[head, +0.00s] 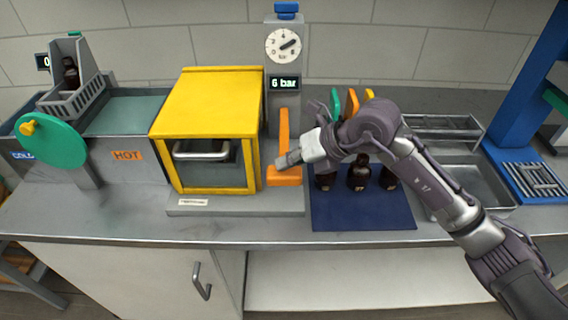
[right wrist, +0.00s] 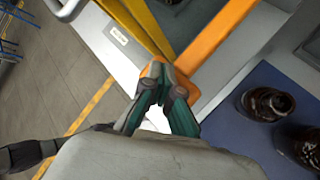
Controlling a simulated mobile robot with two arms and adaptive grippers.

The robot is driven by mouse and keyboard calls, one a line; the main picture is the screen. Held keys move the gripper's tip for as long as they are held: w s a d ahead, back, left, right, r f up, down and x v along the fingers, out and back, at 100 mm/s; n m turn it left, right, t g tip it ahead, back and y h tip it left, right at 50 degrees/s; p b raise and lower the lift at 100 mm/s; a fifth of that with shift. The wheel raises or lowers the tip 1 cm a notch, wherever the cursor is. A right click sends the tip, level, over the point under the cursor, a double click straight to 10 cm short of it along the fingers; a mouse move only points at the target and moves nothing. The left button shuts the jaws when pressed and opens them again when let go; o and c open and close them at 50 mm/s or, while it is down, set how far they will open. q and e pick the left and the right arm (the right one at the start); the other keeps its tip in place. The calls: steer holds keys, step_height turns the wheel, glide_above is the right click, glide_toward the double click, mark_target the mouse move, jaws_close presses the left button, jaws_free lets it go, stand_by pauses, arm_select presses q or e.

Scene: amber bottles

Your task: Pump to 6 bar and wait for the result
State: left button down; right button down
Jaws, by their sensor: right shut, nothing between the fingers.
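The pump's grey column (head: 286,62) carries a round gauge (head: 283,46), its needle pointing right and slightly up. The display (head: 284,84) below it reads "6 bar". The orange pump handle (head: 284,130) stands upright, with an orange block (head: 285,178) at its foot. My right gripper (head: 281,163) is shut and empty, its tips at or just above the orange block; contact cannot be told. In the right wrist view the closed tips (right wrist: 165,82) are against or over the orange part (right wrist: 152,74). The yellow chamber (head: 212,100) beside the pump has its windowed door shut. My left gripper is not in view.
Amber bottles (head: 358,178) stand on a dark blue mat (head: 360,214) right of the pump, under my right arm. A hot-and-cold bath (head: 125,112) with a green wheel (head: 52,142) stands left. A metal sink (head: 475,185) and blue stand (head: 525,90) are right.

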steer(key=shift+r+p, duration=0.4)
steer(key=shift+r, duration=0.5)
steer(key=shift+r+p, duration=1.55)
steer(key=shift+r, duration=1)
